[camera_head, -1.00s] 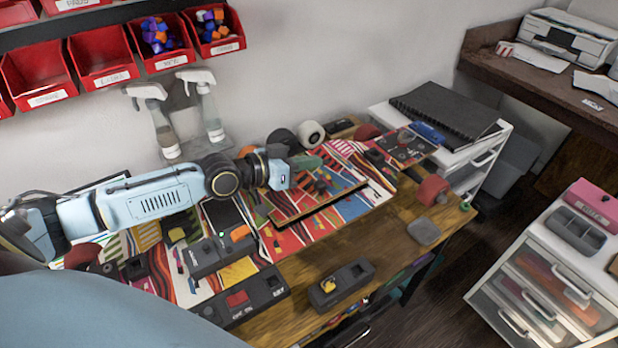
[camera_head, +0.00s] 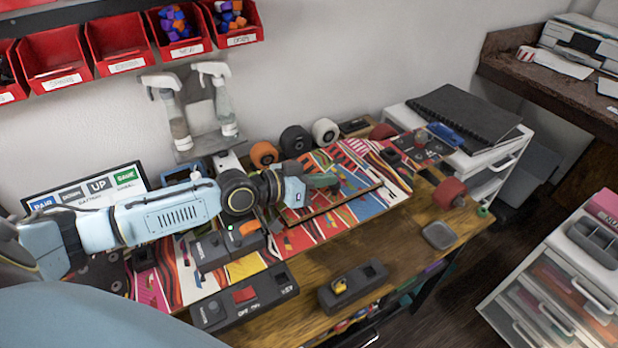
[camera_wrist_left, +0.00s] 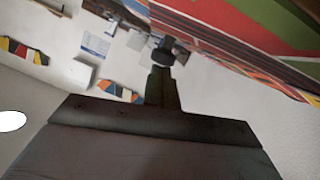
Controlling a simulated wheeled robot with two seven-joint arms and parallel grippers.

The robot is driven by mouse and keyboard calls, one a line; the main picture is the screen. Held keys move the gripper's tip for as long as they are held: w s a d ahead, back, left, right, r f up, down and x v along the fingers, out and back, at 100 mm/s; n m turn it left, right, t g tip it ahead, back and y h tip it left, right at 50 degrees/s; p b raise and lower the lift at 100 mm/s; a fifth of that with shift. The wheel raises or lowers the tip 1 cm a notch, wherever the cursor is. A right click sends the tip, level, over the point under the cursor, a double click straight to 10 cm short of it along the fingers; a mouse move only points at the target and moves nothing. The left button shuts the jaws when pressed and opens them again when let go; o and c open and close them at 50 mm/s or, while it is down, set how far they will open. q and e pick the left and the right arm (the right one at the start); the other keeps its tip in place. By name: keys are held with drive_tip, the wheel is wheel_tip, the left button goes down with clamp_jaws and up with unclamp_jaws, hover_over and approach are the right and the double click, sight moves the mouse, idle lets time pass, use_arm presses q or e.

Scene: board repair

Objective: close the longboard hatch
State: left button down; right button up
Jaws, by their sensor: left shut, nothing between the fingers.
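The longboard (camera_head: 365,155) lies on the wooden workbench, with a red, blue, yellow and black pattern. Its hatch (camera_head: 352,190) is a patterned panel in the middle of the deck, with a dark line along its front edge. I cannot tell how far it stands open. My left gripper (camera_head: 328,181) reaches in from the left over the hatch, shut and empty, and hides part of it. In the left wrist view my shut fingers (camera_wrist_left: 162,58) point toward a striped patterned panel (camera_wrist_left: 240,45); I cannot tell if they touch it. My right gripper is not seen.
Dark switch boxes (camera_head: 245,295) and a box with a yellow knob (camera_head: 352,284) sit at the front. Loose wheels (camera_head: 296,141) stand behind the board, and spray bottles (camera_head: 222,105) hang on the wall. A red wheel (camera_head: 449,192) and a grey dish (camera_head: 438,235) lie at right.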

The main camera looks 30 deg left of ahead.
use_arm(q)
drive_tip(key=shift+d, duration=0.15)
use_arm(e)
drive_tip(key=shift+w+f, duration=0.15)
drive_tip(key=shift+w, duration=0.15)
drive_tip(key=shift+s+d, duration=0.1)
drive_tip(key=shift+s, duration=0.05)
